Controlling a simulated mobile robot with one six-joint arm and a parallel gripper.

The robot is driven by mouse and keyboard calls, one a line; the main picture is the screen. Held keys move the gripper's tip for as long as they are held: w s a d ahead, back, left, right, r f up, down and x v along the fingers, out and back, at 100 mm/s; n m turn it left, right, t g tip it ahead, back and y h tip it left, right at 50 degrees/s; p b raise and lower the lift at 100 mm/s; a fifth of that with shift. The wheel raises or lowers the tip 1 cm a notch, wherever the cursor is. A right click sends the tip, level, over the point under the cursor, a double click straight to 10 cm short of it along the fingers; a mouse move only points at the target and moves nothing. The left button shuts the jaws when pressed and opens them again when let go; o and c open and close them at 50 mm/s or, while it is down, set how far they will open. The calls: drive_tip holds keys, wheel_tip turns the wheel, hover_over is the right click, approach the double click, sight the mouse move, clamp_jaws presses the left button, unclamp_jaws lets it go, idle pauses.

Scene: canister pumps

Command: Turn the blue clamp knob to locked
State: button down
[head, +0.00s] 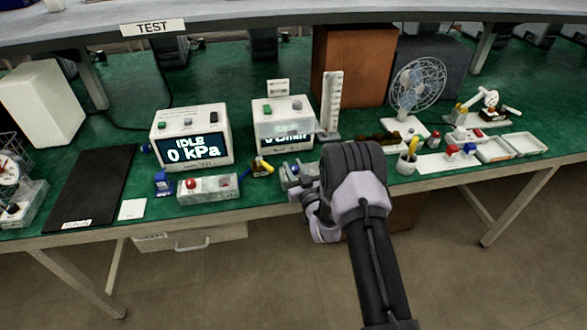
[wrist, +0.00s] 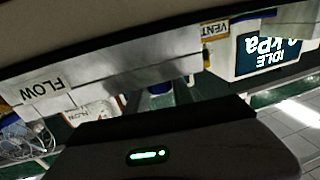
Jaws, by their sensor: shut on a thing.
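My gripper (head: 297,180) is at the front edge of the green bench, left of my arm's bulky joint in the head view. In the wrist view, a small blue part, the clamp knob (wrist: 158,88), shows at the middle of my gripper's dark front edge (wrist: 160,112). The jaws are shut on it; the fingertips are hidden. It sits by a pale grey fixture (wrist: 110,78) with a FLOW label (wrist: 43,88) and a VENT label (wrist: 214,30).
A pressure display (head: 192,150) reads IDLE 0 kPa. Left of my gripper stands a box with a red button (head: 208,189). A second display unit (head: 283,127) and an upright ruler (head: 332,100) stand behind.

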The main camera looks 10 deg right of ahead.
drive_tip(key=shift+f+h, duration=0.15)
drive_tip(key=shift+h, duration=0.15)
drive_tip(key=shift+a+f+m+h+b, duration=0.1)
drive_tip(key=shift+m+h+b, duration=0.85)
drive_tip(key=shift+b, duration=0.2)
drive_tip(key=m+h+b, duration=0.2)
drive_tip(key=h+b, duration=0.1)
drive_tip(key=h, duration=0.1)
drive_tip(key=m+h, duration=0.1)
drive_tip(key=m+g+h, duration=0.1)
drive_tip(key=h, duration=0.1)
drive_tip(key=shift+r+m+h+b, duration=0.2)
drive_tip(key=shift+m+h+b, duration=0.05)
drive_tip(key=shift+b, duration=0.15)
drive_tip(key=shift+m+g+h, duration=0.9)
drive_tip(key=shift+m+h, duration=0.2)
drive_tip(key=shift+h, duration=0.4)
drive_tip(key=c, duration=1.1)
unclamp_jaws()
